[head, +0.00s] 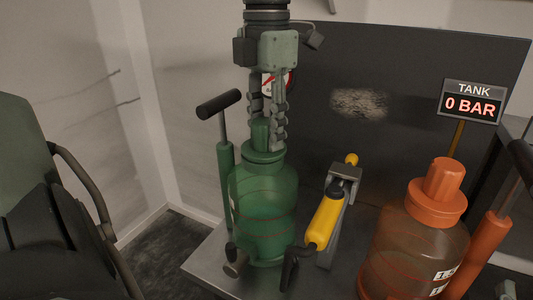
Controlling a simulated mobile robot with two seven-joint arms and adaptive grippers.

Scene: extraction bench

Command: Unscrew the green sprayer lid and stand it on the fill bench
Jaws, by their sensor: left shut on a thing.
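The green sprayer (264,205) stands upright on the grey bench (208,262), its pump tube and black T-handle (219,104) on its left side. Its green lid (261,134) is at the top of the bottle, upright. My left gripper (266,125) points straight down from above, its fingers shut on the lid's knob. The lid looks seated on the neck; I cannot tell how far it is turned. My right gripper is not in view.
A yellow-handled tool (326,220) on a grey bracket stands just right of the green sprayer. An orange sprayer (415,245) stands further right. A sign (470,102) behind it reads "TANK 0 BAR". A dark panel (400,65) closes off the back.

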